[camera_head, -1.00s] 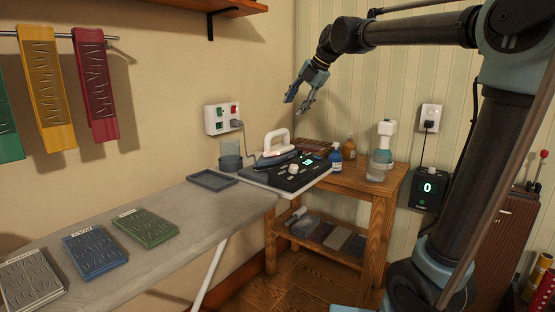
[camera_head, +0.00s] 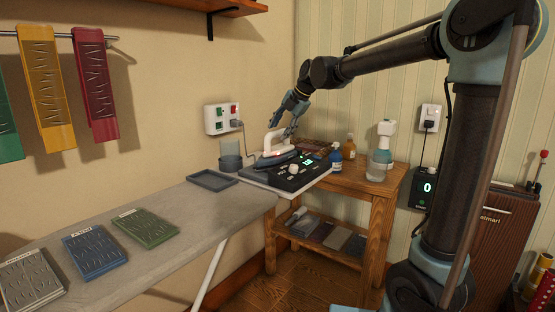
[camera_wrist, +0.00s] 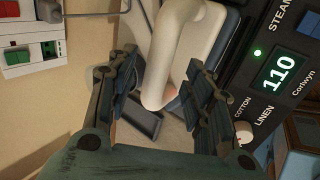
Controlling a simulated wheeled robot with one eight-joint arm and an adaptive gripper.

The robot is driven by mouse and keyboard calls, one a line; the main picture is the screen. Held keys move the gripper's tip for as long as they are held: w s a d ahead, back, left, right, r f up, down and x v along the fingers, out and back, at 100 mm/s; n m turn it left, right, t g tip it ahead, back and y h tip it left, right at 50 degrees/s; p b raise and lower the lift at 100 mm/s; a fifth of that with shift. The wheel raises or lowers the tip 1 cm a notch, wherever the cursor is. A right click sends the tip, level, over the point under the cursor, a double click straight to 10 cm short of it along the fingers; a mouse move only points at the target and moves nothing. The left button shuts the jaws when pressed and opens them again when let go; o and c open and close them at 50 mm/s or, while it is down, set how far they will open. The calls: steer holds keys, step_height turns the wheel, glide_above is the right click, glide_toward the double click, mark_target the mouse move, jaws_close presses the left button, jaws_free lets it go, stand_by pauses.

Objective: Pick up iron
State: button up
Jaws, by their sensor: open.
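The iron (camera_head: 275,146) has a white looped handle and a dark blue-grey body. It rests on a black control base (camera_head: 297,174) at the far end of the ironing board. My gripper (camera_head: 284,132) is at the iron's handle, pointing down. In the wrist view, the white handle (camera_wrist: 172,60) lies between the two open fingers of my gripper (camera_wrist: 160,95), with a gap on each side. The base's display there reads 110. Part of the iron's body is hidden behind the handle and the right finger.
A grey tray (camera_head: 211,180) and several folded cloth-like panels lie on the ironing board (camera_head: 190,212). A wall socket panel (camera_head: 221,118) is behind the iron. Bottles (camera_head: 381,148) stand on the wooden table (camera_head: 384,183) to the right. A shelf (camera_head: 215,8) hangs above.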

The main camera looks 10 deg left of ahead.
mark_target(278, 131)
steer(key=x, duration=0.3)
steer(key=shift+w+a+f, duration=0.1)
steer(key=shift+a+f, duration=0.1)
jaws_close()
steer(key=shift+r, duration=0.1)
